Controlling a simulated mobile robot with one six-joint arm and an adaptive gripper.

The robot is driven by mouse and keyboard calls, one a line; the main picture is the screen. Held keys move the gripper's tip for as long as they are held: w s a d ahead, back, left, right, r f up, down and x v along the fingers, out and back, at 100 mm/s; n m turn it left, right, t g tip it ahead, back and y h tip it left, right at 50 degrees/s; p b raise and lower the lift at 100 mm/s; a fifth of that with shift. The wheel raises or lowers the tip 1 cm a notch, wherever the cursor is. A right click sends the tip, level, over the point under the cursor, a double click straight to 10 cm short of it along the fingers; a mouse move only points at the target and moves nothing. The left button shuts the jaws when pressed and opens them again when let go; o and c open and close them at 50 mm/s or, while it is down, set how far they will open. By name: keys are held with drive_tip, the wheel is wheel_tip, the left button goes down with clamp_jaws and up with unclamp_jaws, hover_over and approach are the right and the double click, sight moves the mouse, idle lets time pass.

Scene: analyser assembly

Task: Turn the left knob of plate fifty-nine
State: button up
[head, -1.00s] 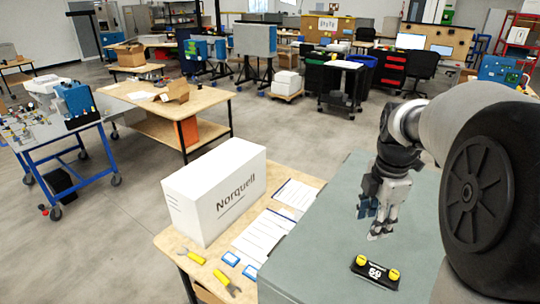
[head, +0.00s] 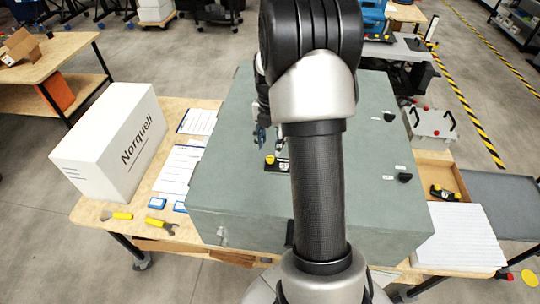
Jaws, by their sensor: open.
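A black plate (head: 277,168) with yellow knobs lies on top of the grey-green cabinet (head: 238,190). Its left knob (head: 269,159) shows, but my arm hides the plate's right part. Its number cannot be read now; about a second ago it looked like fifty-nine. My gripper (head: 270,143) shows partly beside my arm, just beyond the left knob in the picture. It looks open and empty. I cannot tell its height above the plate, and part of it is hidden.
A white Norquell box (head: 118,142), papers (head: 177,169) and yellow-handled tools (head: 157,227) lie on the wooden table left of the cabinet. Black knobs (head: 404,178) stand on the cabinet's right side.

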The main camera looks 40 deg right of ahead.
sight(270, 158)
wheel_tip(270, 158, down, 6)
drive_tip(key=shift+f, duration=0.2)
clamp_jaws()
idle(0.6)
